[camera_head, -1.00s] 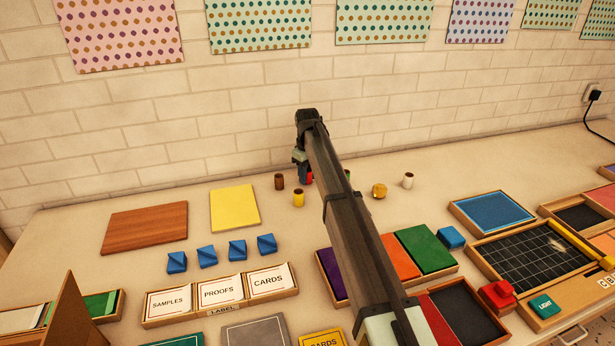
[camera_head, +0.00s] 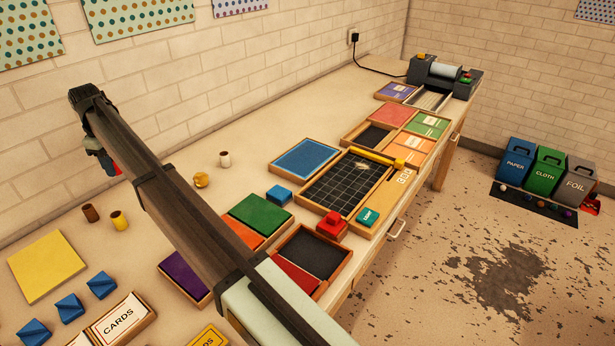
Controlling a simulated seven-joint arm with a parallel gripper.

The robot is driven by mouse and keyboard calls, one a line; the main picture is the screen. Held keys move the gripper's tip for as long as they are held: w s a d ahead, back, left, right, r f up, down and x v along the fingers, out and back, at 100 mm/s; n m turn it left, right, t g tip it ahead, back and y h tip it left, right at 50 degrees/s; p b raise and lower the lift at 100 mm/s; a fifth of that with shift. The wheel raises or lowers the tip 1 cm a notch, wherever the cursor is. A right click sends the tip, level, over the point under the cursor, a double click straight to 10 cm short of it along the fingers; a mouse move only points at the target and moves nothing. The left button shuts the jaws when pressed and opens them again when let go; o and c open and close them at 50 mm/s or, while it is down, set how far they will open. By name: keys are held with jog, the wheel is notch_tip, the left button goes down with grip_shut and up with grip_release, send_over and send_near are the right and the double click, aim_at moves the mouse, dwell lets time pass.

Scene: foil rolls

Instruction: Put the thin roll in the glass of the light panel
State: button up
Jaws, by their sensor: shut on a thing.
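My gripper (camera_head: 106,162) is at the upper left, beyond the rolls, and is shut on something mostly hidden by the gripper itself. A small red roll (camera_head: 115,169) shows at its fingertips; I cannot tell whether it is the held one or stands behind. Other small rolls stand on the table: brown (camera_head: 90,213), yellow (camera_head: 119,220), gold (camera_head: 201,180) and white (camera_head: 224,159). Which roll is thin is unclear. The light panel is a wooden-framed tray with a black gridded glass (camera_head: 340,187) and a teal LIGHT button (camera_head: 368,216). The glass looks bare except for a pale glare.
A yellow bar (camera_head: 372,155) lies along the panel's far right edge. A red button block (camera_head: 332,226) and a blue block (camera_head: 279,196) flank its near side. Colored trays surround it. A press-like machine (camera_head: 445,74) stands at the far end. My arm crosses the view.

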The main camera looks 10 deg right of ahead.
jog(key=w+d+r+m, duration=0.1)
jog(key=w+d+m, duration=0.1)
jog(key=w+d, duration=0.65)
jog(key=w+d+m, duration=0.1)
jog(key=w+d, duration=0.3)
jog(key=d, duration=0.9)
jog(key=w+d+r+m, duration=0.1)
jog(key=w+d, duration=0.1)
jog(key=d, duration=0.9)
jog(key=w+d+r+m, duration=0.1)
jog(key=d+m, duration=0.1)
jog(key=d, duration=0.8)
jog(key=s+d+m, duration=0.1)
jog(key=d, duration=1.4)
jog(key=m, duration=0.3)
send_over(362, 175)
jog(key=f, duration=0.1)
jog(key=shift+w+f, duration=0.1)
jog(key=shift+f, duration=4.7)
jog(key=o, duration=1)
jog(key=shift+f, duration=0.15)
